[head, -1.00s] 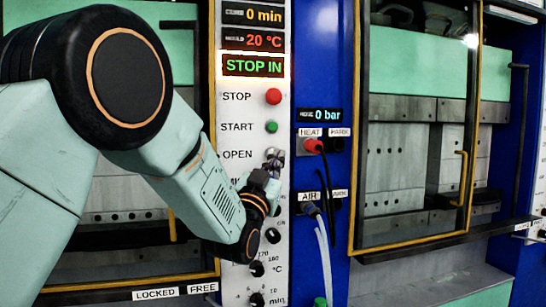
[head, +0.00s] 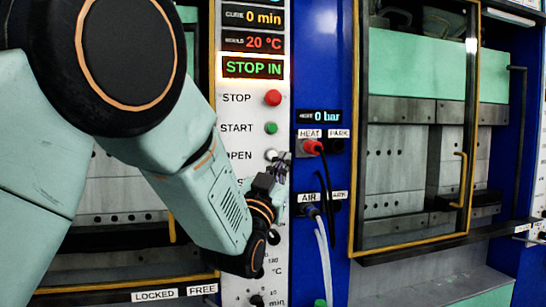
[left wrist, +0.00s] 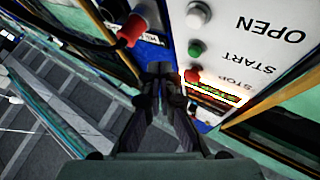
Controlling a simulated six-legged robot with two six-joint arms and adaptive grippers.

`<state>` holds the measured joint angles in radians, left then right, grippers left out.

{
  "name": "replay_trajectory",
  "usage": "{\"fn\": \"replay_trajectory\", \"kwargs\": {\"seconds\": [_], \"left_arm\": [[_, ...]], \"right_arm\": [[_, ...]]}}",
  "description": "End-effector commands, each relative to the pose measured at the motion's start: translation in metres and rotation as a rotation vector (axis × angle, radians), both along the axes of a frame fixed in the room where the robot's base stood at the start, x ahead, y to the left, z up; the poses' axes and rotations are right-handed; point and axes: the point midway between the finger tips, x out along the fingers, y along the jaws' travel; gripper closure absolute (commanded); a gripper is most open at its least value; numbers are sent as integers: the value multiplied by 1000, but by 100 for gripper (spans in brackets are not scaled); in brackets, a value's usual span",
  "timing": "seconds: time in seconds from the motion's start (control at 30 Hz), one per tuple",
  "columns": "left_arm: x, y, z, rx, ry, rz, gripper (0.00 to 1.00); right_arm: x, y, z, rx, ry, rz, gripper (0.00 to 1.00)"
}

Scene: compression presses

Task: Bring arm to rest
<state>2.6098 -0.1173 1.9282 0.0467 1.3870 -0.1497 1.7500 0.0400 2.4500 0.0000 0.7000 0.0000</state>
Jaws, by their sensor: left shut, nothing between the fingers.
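My left gripper (head: 283,164) is shut and empty. In the head view it is small and dark, in front of the right edge of the white control panel (head: 235,185), beside and just below the white OPEN button (head: 271,155). In the left wrist view its closed fingers (left wrist: 160,72) point toward the machine, beside the panel's red STOP button (left wrist: 192,76), with no visible contact. My left arm covers the left of the head view and hides the lower panel labels. My right gripper is in neither view.
The green START button (head: 271,128) sits above OPEN. Right of the panel, a red HEAT plug (head: 313,146) and an AIR hose (head: 322,245) stick out from the blue frame. The press door (head: 355,130) with its yellow edge is farther right. The panel display reads STOP IN.

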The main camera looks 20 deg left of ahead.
Motion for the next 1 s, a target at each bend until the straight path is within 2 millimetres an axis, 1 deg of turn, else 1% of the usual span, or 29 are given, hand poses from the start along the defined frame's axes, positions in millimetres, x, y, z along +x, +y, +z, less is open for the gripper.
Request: {"fn": "replay_trajectory", "kwargs": {"seconds": [0.27, 0.33, 0.37, 0.47, 0.5, 0.57, 0.6, 0.67, 0.7, 0.77, 0.8, 0.87, 0.9, 0.97, 1.0], "left_arm": [[1, 0, -1, -4, 6, -2, 100], [4, 0, -9, -13, 43, -5, 100], [6, 1, -17, -17, 79, -6, 100], [4, 6, -71, -38, 263, -3, 100], [2, 9, -98, -48, 338, 1, 100], [-3, 13, -139, -60, 442, 7, 100], [-7, 15, -165, -68, 507, 12, 100], [-16, 19, -204, -81, 603, 19, 100], [-24, 21, -230, -89, 666, 23, 100], [-37, 23, -267, -99, 759, 32, 100], [-47, 25, -291, -106, 819, 38, 100], [-64, 28, -327, -116, 910, 46, 100], [-76, 29, -350, -123, 970, 52, 100], [-96, 32, -384, -133, 1059, 61, 100], [-112, 33, -406, -139, 1120, 68, 100]], "right_arm": [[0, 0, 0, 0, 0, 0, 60], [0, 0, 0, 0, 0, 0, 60], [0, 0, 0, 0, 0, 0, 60], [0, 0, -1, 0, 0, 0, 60], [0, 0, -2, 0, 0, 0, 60], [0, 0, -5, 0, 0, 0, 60], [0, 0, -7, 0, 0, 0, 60], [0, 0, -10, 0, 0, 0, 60], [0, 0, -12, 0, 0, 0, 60], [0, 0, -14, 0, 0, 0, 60], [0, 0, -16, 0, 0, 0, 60], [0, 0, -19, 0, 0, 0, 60], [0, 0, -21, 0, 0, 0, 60], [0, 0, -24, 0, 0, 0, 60], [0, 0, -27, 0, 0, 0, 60]]}}
